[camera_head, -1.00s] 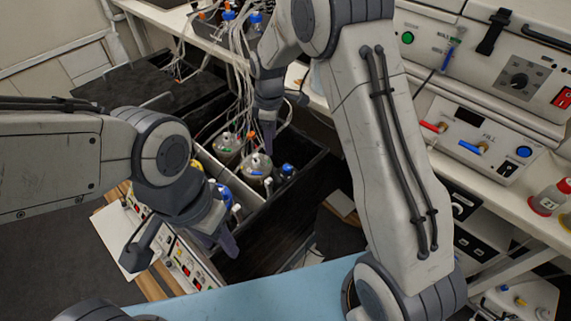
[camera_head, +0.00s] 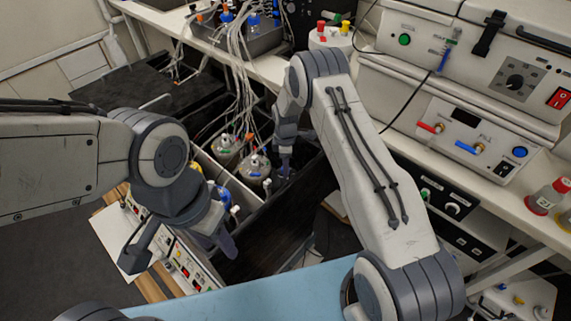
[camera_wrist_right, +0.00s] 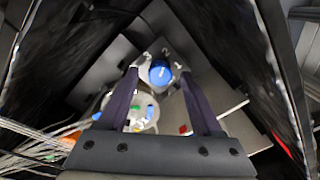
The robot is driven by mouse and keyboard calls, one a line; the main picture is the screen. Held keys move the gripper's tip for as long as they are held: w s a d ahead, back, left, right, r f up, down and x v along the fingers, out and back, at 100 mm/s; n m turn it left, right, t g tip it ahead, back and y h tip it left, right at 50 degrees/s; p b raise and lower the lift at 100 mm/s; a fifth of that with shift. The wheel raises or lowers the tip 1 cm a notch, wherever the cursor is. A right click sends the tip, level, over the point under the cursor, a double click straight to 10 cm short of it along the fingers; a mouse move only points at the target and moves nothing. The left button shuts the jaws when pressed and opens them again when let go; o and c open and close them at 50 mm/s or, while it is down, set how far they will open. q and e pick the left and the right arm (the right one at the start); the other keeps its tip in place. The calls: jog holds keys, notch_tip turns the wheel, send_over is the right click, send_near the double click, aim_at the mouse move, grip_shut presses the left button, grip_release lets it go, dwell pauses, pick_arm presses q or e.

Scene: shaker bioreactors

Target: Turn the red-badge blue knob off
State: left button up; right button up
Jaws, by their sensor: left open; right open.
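In the right wrist view a round blue knob (camera_wrist_right: 160,73) sits on a grey metal fitting, between and beyond the fingers of my right gripper (camera_wrist_right: 158,84). I cannot tell whether the fingers touch the knob. In the head view my right gripper (camera_head: 284,165) reaches down into the dark bay beside the glass vessels and hides most of the knob's spot.
Glass vessels (camera_head: 255,167) with tubes stand just left of my right gripper. Dark bay walls rise close around it in the wrist view. A bench with control units (camera_head: 470,135) runs along the right. A pale blue surface (camera_head: 270,292) lies in front.

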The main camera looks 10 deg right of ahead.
jog(key=shift+f, duration=0.3)
grip_shut()
